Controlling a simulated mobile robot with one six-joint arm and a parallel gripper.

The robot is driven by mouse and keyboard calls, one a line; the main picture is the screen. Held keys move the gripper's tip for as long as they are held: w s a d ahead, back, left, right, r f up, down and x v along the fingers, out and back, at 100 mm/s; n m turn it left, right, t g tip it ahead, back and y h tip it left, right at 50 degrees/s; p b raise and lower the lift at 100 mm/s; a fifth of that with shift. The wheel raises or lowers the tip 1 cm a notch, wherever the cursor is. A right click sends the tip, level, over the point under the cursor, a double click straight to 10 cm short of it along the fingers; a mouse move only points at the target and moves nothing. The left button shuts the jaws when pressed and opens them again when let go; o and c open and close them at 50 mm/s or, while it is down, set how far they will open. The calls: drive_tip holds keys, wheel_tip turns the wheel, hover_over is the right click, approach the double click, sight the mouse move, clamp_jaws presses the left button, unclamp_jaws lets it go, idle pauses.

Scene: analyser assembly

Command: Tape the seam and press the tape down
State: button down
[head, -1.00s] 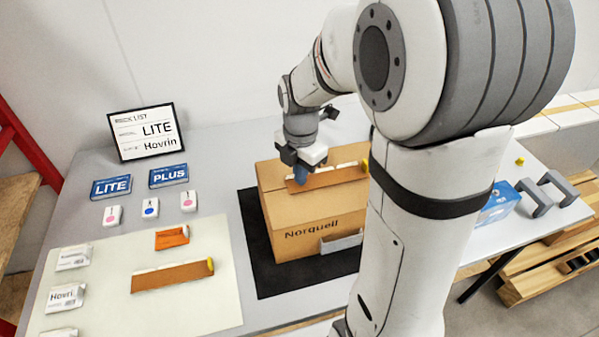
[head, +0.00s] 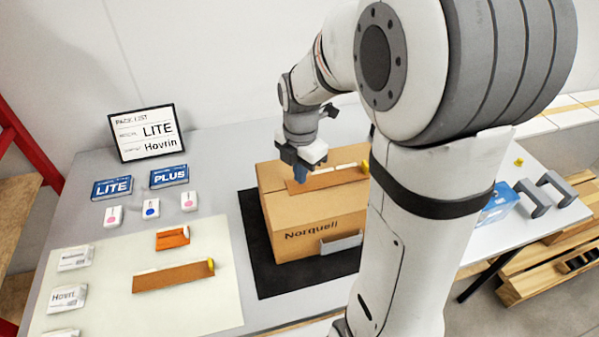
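A closed cardboard box (head: 288,240) marked "Norquell" stands on a black mat (head: 252,228). A brown strip (head: 335,179) with a pale back edge and a yellow end lies along its top; I cannot tell how firmly it sticks. My gripper (head: 302,178) points down at the strip's left end, with something blue between or at its fingertips. It seems to touch or nearly touch the strip. Whether the fingers are open or shut is too small to tell. A similar brown strip with a yellow end (head: 175,277) lies on the pale sheet at the left.
A pack list sign (head: 146,132) reading LITE and Hovrin stands at the back. Blue LITE (head: 112,188) and PLUS (head: 168,176) cards, small white packs and an orange packet (head: 172,238) lie left of the box. A blue box (head: 498,203) and grey handles (head: 541,192) are at the right.

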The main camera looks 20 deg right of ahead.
drive_tip(key=shift+r+p, duration=1.6)
drive_tip(key=shift+r, duration=0.8)
wheel_tip(320, 180, up, 2)
drive_tip(key=p, duration=0.5)
hover_over(326, 179)
drive_tip(key=a, duration=0.1)
drive_tip(key=d, duration=0.1)
wheel_tip(326, 179, down, 7)
drive_tip(key=b, duration=0.4)
drive_tip(key=shift+r+b, duration=0.2)
drive_tip(key=shift+b, duration=0.2)
drive_tip(key=shift+s+f+b, duration=0.1)
drive_tip(key=shift+f+b, duration=0.55)
drive_tip(key=shift+f, duration=0.1)
drive_tip(key=shift+r, duration=0.1)
idle(0.5)
